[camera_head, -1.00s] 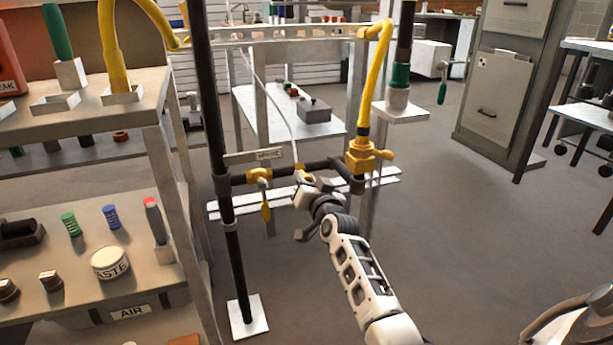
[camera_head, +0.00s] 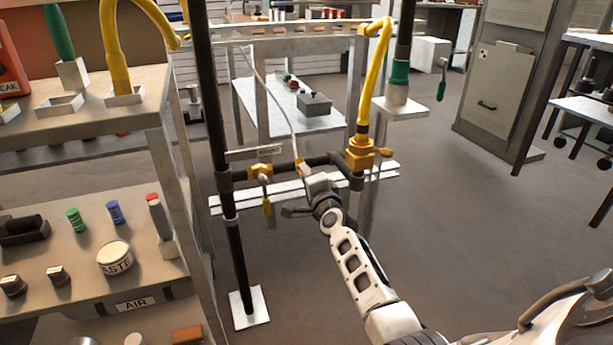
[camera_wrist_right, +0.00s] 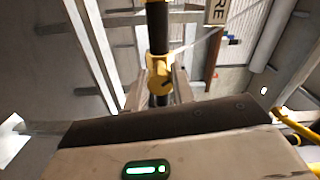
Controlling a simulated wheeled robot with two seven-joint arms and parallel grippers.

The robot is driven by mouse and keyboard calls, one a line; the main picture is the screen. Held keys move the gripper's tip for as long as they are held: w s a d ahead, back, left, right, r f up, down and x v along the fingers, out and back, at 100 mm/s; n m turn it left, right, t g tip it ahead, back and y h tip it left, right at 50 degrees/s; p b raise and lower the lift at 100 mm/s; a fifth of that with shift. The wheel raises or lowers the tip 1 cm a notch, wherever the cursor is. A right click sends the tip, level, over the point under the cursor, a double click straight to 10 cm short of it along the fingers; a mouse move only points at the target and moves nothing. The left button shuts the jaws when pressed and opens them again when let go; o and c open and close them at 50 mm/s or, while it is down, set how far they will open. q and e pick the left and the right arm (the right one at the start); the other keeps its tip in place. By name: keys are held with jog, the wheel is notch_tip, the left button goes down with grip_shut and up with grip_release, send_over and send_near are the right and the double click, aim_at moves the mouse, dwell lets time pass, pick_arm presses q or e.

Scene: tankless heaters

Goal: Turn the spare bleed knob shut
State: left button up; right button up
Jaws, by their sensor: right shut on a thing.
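A black pipe (camera_head: 283,167) runs level between two uprights, under a white label plate (camera_head: 268,152) whose lettering is too small to read in the head view. A small yellow bleed knob (camera_head: 304,170) sits on this pipe, largely hidden by my right gripper (camera_head: 308,176). In the right wrist view the yellow knob (camera_wrist_right: 160,72) lies between the two fingers of the right gripper (camera_wrist_right: 159,88), which is shut on it. The end of a label there reads "RE" (camera_wrist_right: 216,12). My left gripper is not in view.
A yellow valve with a hanging handle (camera_head: 265,197) is left of the knob. A yellow elbow block (camera_head: 360,155) with a yellow hose (camera_head: 368,85) stands right. A shelf with a paste tin (camera_head: 115,258) fills the left.

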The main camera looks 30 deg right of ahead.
jog(key=m, duration=0.3)
jog(key=shift+m, duration=2.1)
jog(key=o, duration=1)
jog(key=shift+r, duration=0.1)
